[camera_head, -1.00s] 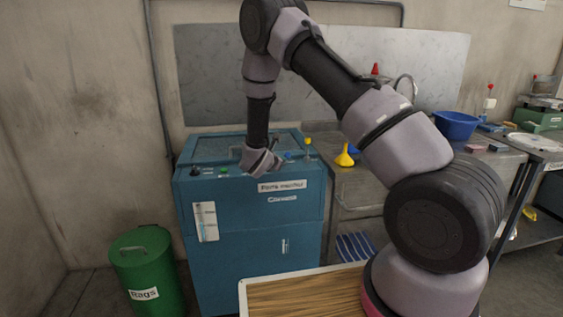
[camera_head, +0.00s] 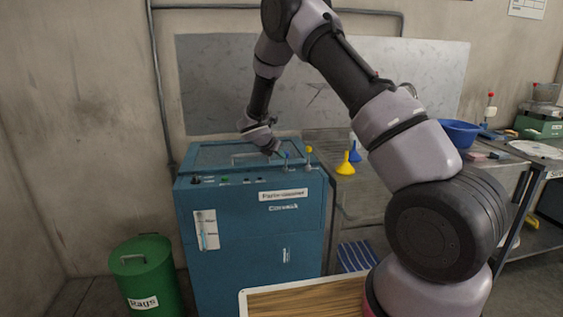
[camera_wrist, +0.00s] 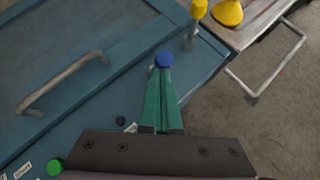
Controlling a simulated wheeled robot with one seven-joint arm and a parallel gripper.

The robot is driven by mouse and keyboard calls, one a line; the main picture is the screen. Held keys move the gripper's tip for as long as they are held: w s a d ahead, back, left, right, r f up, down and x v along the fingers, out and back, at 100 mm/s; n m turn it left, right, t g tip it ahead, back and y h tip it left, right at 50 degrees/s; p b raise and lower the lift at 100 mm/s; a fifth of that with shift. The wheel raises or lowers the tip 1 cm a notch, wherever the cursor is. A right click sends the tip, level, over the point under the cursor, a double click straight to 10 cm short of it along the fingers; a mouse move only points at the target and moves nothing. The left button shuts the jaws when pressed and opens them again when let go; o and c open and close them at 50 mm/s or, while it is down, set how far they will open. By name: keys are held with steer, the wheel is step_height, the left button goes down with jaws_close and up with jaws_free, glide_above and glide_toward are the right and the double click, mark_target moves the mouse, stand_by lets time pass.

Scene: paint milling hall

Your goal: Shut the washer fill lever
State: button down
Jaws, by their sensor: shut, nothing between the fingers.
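The washer is a blue cabinet (camera_head: 250,235) with labels on its front and a lidded top. Near its right end stand a blue-knobbed lever (camera_head: 287,156) and a yellow-knobbed lever (camera_head: 309,151). I cannot read which one is the fill lever. My gripper (camera_head: 276,150) is over the top, close to the blue-knobbed lever. In the wrist view my green fingers (camera_wrist: 163,75) are together and empty, with their tips at the blue knob (camera_wrist: 164,58). Whether they touch it I cannot tell. The yellow knob (camera_wrist: 199,9) is just beyond, to the right.
The lid has a bar handle (camera_wrist: 60,83). A green button (camera_wrist: 54,168) is on the panel. A metal table with yellow (camera_head: 345,165) and blue funnels adjoins on the right. A green rags bin (camera_head: 147,275) stands at left.

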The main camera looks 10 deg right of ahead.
steer(key=shift+w+r, duration=0.35)
steer(key=shift+w, duration=0.55)
steer(key=shift+w+r, duration=0.35)
steer(key=shift+w, duration=0.55)
steer(key=shift+w+d+r, duration=0.1)
steer(key=shift+d+r, duration=0.05)
steer(key=shift+r, duration=0.1)
steer(key=w+a+v, duration=0.1)
steer(key=v, duration=1.2)
steer(key=shift+w+a+r, duration=0.2)
steer(key=shift+a+r, duration=0.05)
steer(key=shift+r, duration=0.4)
stand_by(0.6)
